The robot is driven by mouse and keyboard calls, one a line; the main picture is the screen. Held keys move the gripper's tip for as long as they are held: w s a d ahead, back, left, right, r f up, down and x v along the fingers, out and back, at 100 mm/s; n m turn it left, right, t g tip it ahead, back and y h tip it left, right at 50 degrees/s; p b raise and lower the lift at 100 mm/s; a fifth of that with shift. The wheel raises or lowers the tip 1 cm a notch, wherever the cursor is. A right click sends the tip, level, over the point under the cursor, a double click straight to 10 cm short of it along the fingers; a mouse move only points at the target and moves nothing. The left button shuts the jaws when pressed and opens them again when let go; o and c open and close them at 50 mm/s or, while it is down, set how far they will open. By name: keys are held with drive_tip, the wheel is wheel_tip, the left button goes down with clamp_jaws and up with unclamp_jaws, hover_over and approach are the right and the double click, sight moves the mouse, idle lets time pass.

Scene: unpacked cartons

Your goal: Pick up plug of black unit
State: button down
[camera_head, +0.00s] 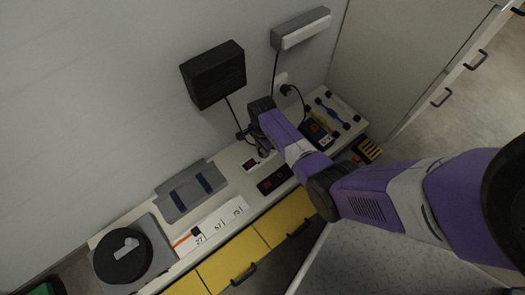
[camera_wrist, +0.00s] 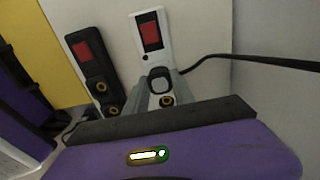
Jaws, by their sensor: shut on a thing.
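The black unit (camera_head: 213,75) is fixed to the wall, and its dark cable hangs down towards the shelf. My gripper (camera_wrist: 161,84) is shut on the plug (camera_wrist: 160,74), a small dark block with a pale rim, in the wrist view. A black cable (camera_wrist: 250,60) runs from it to the right. The plug is in front of a white socket strip (camera_wrist: 148,52) with a red switch; I cannot tell whether they touch. In the head view the plug is too small and dark to make out by my gripper (camera_head: 242,135).
A black socket strip (camera_wrist: 92,68) with a red switch lies beside the white one. A grey-white unit (camera_head: 302,30) hangs on the wall to the right, above a wall outlet (camera_head: 281,79). The shelf (camera_head: 130,216) also holds a black disc device (camera_head: 122,257) and several tools.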

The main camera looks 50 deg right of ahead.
wheel_tip(320, 180, up, 20)
drive_tip(key=p, duration=1)
